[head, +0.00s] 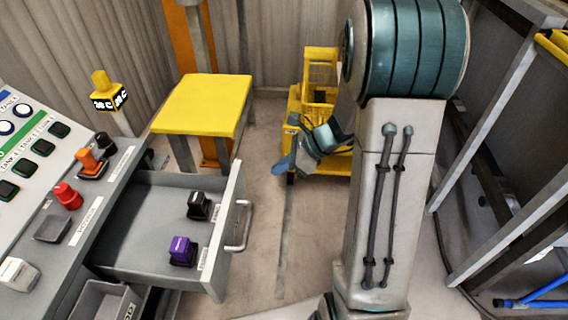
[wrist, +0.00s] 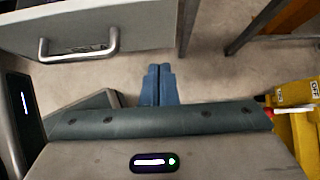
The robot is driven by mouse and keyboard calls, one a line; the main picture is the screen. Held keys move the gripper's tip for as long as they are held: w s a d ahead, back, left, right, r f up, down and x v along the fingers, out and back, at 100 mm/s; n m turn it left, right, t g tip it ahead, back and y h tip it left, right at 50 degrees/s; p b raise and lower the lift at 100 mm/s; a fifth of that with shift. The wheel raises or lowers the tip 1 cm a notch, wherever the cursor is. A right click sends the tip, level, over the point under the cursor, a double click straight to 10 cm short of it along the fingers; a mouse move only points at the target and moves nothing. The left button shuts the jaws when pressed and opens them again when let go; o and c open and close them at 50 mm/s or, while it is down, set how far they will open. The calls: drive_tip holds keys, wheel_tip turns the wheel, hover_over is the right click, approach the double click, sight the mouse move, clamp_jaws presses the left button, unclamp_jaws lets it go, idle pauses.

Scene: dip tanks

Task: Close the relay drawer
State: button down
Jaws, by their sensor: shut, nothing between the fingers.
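The relay drawer (head: 155,222) is grey and stands pulled out from the console in the head view. A black relay (head: 198,206) and a purple relay (head: 181,252) sit inside it. A metal bar handle (head: 240,226) is on its front. In the wrist view the drawer front (wrist: 140,38) and handle (wrist: 78,46) show at the upper left. My gripper (head: 280,168) is right of the drawer, apart from the handle, with its blue fingers together and empty. The fingers also show in the wrist view (wrist: 158,84).
A second, lower drawer (head: 105,300) is partly open below. A yellow-topped stool (head: 205,103) stands behind the drawer, and a yellow mop bucket (head: 320,100) is behind my gripper. A metal rack (head: 500,140) is at right. Floor right of the handle is clear.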

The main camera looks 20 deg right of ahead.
drive_tip(key=w+a+f, duration=0.1)
drive_tip(key=a, duration=0.1)
drive_tip(key=a+f+b, duration=0.1)
drive_tip(key=a, duration=0.2)
drive_tip(key=w+a+f, duration=0.1)
drive_tip(key=a+f, duration=0.1)
drive_tip(key=shift+w+a, duration=0.15)
drive_tip(key=shift+w, duration=0.15)
drive_tip(key=shift+a, duration=0.1)
drive_tip(key=shift+w, duration=0.1)
